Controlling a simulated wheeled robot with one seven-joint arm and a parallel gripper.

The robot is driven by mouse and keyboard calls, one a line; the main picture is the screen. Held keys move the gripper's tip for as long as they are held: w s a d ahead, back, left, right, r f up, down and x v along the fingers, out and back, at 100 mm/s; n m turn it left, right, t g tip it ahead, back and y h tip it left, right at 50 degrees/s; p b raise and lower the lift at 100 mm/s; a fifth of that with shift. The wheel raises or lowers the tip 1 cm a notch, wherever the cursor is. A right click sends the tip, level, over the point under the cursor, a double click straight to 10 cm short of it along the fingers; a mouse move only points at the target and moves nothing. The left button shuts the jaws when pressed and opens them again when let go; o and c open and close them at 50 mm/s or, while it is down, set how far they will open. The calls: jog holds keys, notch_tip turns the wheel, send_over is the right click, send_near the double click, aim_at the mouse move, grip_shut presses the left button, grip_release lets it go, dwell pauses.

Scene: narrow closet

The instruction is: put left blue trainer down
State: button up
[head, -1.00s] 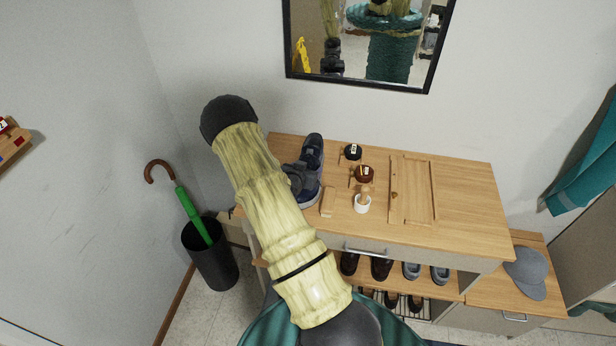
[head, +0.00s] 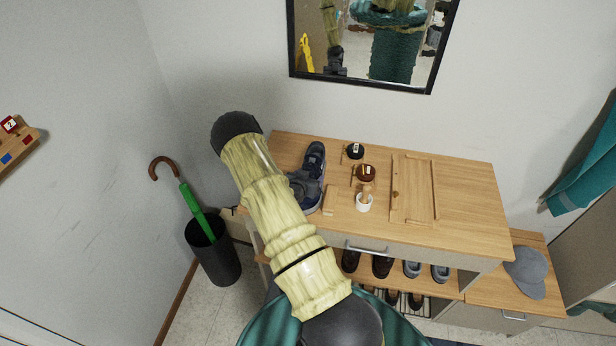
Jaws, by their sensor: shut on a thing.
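A dark blue trainer (head: 316,160) with a pale sole edge is at the left end of the wooden cabinet top (head: 460,200), toe and heel running roughly front to back. My gripper (head: 304,188), a dark grey shape, is at the trainer's left side and shut on it. My arm hides most of the gripper, and the fingertips are hard to make out. I cannot tell whether the sole touches the top.
A panelled wooden board (head: 413,190) lies further right. Shoes (head: 382,266) fill the shelf below. An umbrella bin (head: 212,252) stands left.

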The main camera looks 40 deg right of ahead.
jog(key=shift+f, duration=0.2)
jog(key=o, duration=1.2)
jog(key=shift+r, duration=0.2)
jog(key=shift+r, duration=0.15)
jog(key=shift+s+a, duration=0.25)
jog(key=shift+a, duration=0.15)
jog(key=b+v, duration=0.3)
jog(key=v, duration=0.8)
jog(key=shift+b, duration=0.35)
